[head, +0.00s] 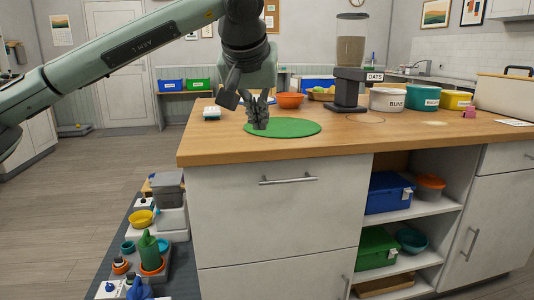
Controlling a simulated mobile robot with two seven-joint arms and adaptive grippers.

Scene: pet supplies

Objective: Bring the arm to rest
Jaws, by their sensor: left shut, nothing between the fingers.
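My left arm (130,45) comes in from the left and bends down at the wrist over the wooden counter (225,147). My left gripper (259,122) is shut and empty. It points down in front of the left part of a round green mat (295,128) and hides some of it. I cannot tell whether the fingertips touch the mat. My right gripper is not in view.
An oats dispenser (350,75), an orange bowl (290,100), a white tub (387,99), a teal tub (421,97) and a beige box (505,95) stand farther back. Below left, a dark mat (178,285) holds bowls and boxes. The counter's front left is bare.

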